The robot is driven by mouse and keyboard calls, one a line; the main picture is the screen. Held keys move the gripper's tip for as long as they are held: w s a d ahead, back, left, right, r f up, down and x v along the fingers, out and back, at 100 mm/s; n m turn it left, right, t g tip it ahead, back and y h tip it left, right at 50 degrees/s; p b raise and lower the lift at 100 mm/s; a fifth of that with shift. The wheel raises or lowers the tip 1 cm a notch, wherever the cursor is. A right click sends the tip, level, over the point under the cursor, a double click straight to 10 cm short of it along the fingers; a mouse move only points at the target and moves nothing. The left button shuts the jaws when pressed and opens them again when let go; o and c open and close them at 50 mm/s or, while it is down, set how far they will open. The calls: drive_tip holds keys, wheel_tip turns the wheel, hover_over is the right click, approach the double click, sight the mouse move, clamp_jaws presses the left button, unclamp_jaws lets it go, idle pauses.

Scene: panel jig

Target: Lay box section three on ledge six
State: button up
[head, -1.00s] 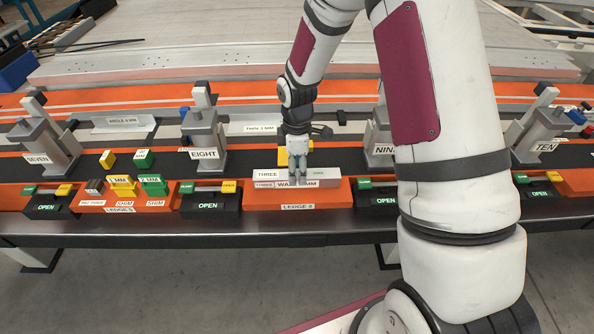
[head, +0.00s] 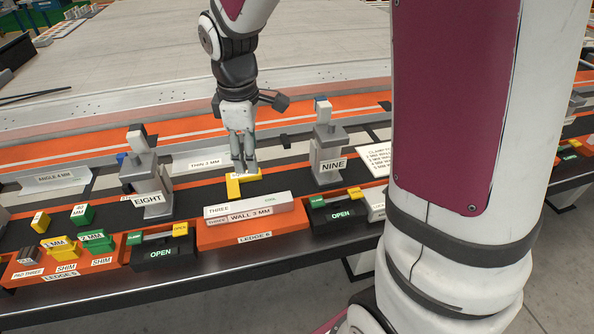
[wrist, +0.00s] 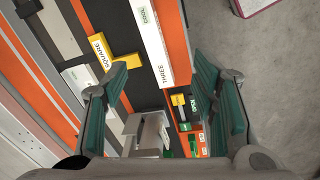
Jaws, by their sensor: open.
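Box section three (head: 248,207), a long white bar marked THREE and WALL 3 MM, lies flat along the top of the orange ledge six (head: 255,238). The bar also shows in the wrist view (wrist: 152,42), with a strip of orange beside it. My gripper (head: 245,170) is open and empty. In the head view it appears above and behind the bar, apart from it. The underside of the bar is hidden.
A yellow square (head: 235,187) lies behind the bar, below my gripper. Grey clamp posts EIGHT (head: 150,185) and NINE (head: 327,155) stand either side. Dark OPEN clamps (head: 160,252) flank the ledge. Ledge five (head: 62,268) at left carries several shims.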

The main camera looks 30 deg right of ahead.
drive_tip(key=s+r+m+t, duration=0.1)
drive_tip(key=s+r+m, duration=0.4)
drive_tip(key=s, duration=0.5)
drive_tip(key=s+r+m+t, duration=0.2)
drive_tip(key=s+r+m, duration=0.3)
drive_tip(key=s, duration=0.6)
drive_tip(key=shift+s+a+r+m+y, duration=0.3)
drive_tip(key=shift+m, duration=0.2)
